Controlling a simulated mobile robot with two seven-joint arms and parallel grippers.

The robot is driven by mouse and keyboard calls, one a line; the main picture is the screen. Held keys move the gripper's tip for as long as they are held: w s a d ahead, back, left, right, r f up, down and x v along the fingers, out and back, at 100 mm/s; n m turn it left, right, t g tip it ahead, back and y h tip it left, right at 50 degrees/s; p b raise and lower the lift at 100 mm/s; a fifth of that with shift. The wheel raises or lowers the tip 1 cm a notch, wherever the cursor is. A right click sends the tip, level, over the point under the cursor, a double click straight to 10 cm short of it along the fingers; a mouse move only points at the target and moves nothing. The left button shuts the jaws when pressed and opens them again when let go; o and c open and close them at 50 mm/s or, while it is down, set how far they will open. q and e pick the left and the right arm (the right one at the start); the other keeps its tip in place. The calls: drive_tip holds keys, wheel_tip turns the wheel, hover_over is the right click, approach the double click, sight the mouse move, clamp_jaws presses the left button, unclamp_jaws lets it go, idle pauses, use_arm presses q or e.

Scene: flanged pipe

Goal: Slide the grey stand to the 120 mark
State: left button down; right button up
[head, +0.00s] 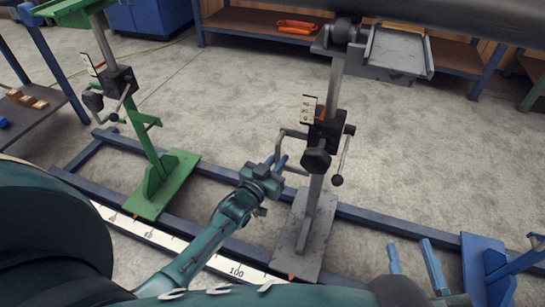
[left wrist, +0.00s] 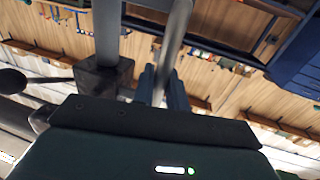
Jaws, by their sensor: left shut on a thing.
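The grey stand (head: 305,230) stands upright on the blue floor rails, with its flat foot across them. Its post carries a black clamp block (head: 325,130) and a grey loop handle (head: 292,136). The white scale (head: 190,252) runs along the near rail. Its 100 mark lies left of the stand's foot, and a small orange pointer (head: 291,277) shows at the foot's near edge. No 120 number is visible. My left gripper (head: 279,163) is shut on the handle; the bar also shows between its fingers in the left wrist view (left wrist: 174,50). My right gripper (head: 413,262) is open and empty, right of the foot.
A green stand (head: 165,185) is on the rails at the left. A blue stand (head: 485,262) is at the right, beyond my right gripper. A dark pipe (head: 450,18) passes overhead at the top right. The rails between grey and green stands look clear except for my arm.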

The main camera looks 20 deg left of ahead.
use_arm(q)
drive_tip(key=shift+d, duration=0.65)
use_arm(e)
drive_tip(key=shift+d, duration=0.25)
use_arm(q)
drive_tip(key=c, duration=1.5)
unclamp_jaws()
drive_tip(key=shift+a, duration=0.1)
drive_tip(key=shift+s+a+p, duration=0.3)
drive_tip(key=shift+s+p, duration=0.3)
drive_tip(key=shift+s, duration=1.55)
drive_tip(key=shift+s+a+p, duration=0.35)
drive_tip(key=shift+s+p, duration=0.3)
drive_tip(key=shift+s, duration=1.55)
drive_tip(key=shift+s+a+p, duration=0.3)
drive_tip(key=shift+s+p, duration=0.3)
drive_tip(key=shift+s, duration=1.55)
use_arm(e)
drive_tip(key=shift+w+d+m+g+h, duration=0.2)
drive_tip(key=shift+d+m+g+h, duration=0.65)
drive_tip(key=shift+g+h, duration=0.35)
